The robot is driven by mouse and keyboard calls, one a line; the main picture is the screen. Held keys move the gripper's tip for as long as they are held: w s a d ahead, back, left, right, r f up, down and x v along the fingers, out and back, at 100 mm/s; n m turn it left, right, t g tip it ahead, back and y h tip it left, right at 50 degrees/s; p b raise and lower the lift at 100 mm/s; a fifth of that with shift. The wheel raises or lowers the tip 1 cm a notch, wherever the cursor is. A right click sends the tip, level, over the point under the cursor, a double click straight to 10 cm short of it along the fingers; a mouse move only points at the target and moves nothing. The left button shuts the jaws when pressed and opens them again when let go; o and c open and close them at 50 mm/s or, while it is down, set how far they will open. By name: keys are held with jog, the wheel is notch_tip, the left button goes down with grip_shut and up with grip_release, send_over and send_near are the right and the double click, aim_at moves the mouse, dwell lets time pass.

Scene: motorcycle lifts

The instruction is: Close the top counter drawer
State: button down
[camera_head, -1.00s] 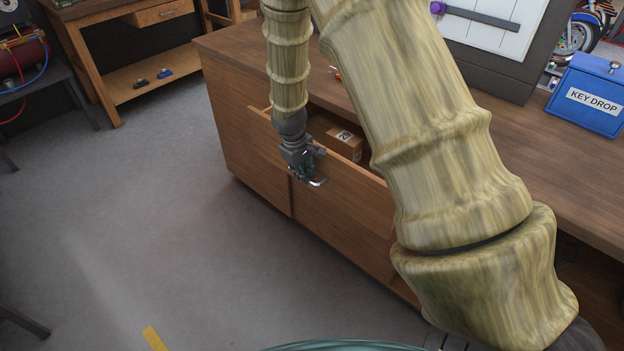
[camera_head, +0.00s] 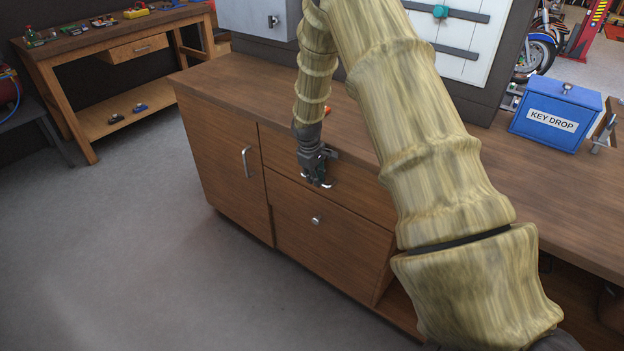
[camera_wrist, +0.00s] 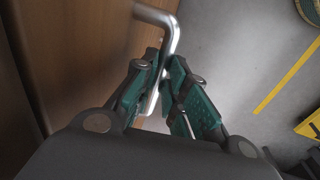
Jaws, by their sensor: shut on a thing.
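The top counter drawer (camera_head: 354,190) is a wide wooden front under the countertop. It looks flush with the cabinet face, and its inside no longer shows. My gripper (camera_head: 318,183) is at the drawer front in the head view. In the wrist view, my gripper (camera_wrist: 164,84) has its green-padded fingers shut around the silver bar handle (camera_wrist: 172,32) of the drawer. Part of the drawer front is hidden behind my arm.
Below is a lower front with a round knob (camera_head: 316,220); left is a cabinet door (camera_head: 222,165) with a bar handle. A blue key drop box (camera_head: 556,112) stands on the countertop (camera_head: 235,88). The grey floor (camera_head: 130,260) at left is clear.

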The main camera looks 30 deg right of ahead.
jog(key=shift+w+d+r, duration=0.15)
jog(key=shift+d, duration=0.1)
jog(key=c, duration=1.5)
grip_release()
jog(key=shift+o, duration=0.2)
jog(key=shift+d, duration=0.1)
jog(key=shift+r, duration=0.2)
notch_tip(320, 180, up, 11)
jog(key=a, duration=0.2)
jog(key=shift+s, duration=0.4)
jog(key=shift+a, duration=0.1)
